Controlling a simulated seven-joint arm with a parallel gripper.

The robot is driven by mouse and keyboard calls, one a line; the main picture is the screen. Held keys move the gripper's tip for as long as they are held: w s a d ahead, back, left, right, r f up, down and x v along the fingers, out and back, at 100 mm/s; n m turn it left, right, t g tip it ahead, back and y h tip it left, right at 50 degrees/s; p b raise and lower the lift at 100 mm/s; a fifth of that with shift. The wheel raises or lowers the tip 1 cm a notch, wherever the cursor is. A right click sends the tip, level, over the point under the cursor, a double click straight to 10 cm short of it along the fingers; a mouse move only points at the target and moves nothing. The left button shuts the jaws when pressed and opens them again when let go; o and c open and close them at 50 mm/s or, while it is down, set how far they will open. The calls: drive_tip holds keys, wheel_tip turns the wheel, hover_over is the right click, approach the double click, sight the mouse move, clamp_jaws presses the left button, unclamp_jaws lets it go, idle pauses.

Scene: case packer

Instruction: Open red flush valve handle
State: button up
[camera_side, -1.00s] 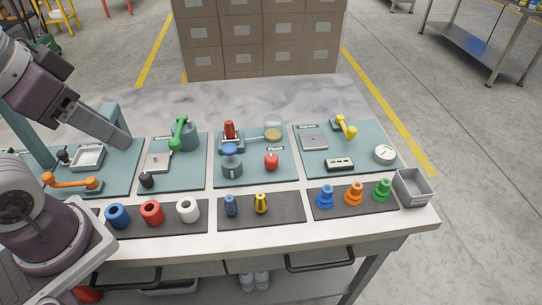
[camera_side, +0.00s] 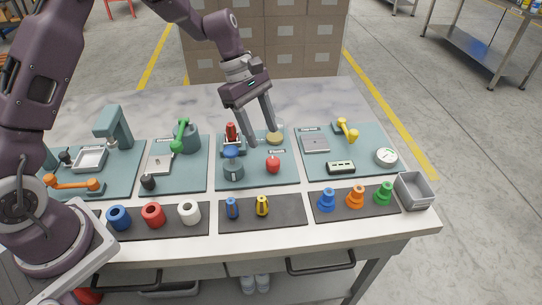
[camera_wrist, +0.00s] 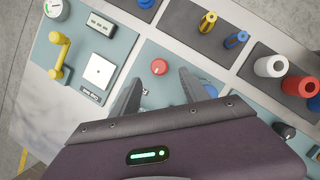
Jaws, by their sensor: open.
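A red upright handle (camera_side: 231,132) stands on a dark base at the back left of the third teal panel (camera_side: 290,182) in the side view. A round red knob (camera_side: 273,163) sits nearer the front of that panel, and it shows in the wrist view (camera_wrist: 159,67). In the wrist view my gripper (camera_wrist: 160,80) hides the red handle.
A yellow-based clear dome (camera_side: 274,139) is partly behind my fingers. A green handle (camera_side: 180,136) is on the panel to the left, a yellow handle (camera_side: 347,130) on the right.

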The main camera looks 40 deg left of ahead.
sight(272, 159)
drive_tip(key=shift+n, duration=0.3)
drive_tip(key=x, duration=0.8)
drive_tip(key=shift+w+a+f, duration=0.15)
drive_tip(key=shift+w+f, duration=0.05)
drive_tip(key=shift+f, duration=0.1)
clamp_jaws()
